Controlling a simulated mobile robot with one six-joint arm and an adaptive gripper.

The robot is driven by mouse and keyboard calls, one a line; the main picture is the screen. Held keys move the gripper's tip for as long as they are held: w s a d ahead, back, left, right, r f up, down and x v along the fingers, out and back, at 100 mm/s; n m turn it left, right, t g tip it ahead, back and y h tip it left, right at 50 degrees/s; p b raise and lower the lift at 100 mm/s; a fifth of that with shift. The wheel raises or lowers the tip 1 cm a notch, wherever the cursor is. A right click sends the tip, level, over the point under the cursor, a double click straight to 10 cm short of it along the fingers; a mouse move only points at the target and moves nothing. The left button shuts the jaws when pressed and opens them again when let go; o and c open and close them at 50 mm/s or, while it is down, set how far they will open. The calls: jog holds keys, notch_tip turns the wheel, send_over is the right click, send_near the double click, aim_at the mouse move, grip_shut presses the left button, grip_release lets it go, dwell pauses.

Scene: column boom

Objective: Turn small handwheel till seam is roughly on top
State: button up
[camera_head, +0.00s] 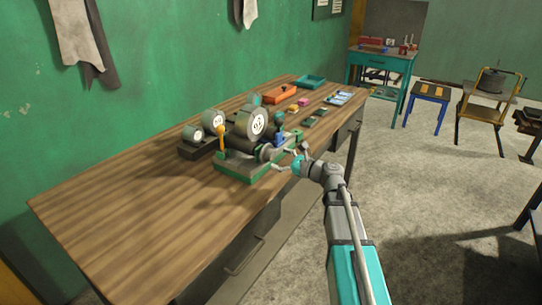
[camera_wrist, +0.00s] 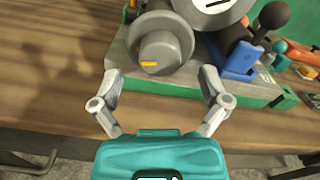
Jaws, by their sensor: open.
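The small handwheel (camera_wrist: 160,50) is a grey stepped knob on the front of a green-based machine (camera_head: 243,168). In the wrist view a short yellow-orange mark, apparently the seam, shows low on its front face, left of the centre line. My gripper (camera_wrist: 163,82) is open, with its two grey fingers apart below and to either side of the handwheel. The fingers do not appear to touch it. In the head view my gripper (camera_head: 287,158) is at the machine's front right, and the handwheel is small and partly hard to make out there.
A large grey drum (camera_head: 252,122) with a white marked face sits above the handwheel. A blue block (camera_wrist: 241,60) and a dark ball-topped lever (camera_wrist: 274,15) stand to its right. An orange tray (camera_head: 268,93) and small items lie farther back. The bench's near left top is clear.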

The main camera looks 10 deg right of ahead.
aim_at(274, 155)
jog(key=shift+x, duration=1.9)
jog(key=shift+d+r, duration=0.1)
jog(key=c, duration=1.1)
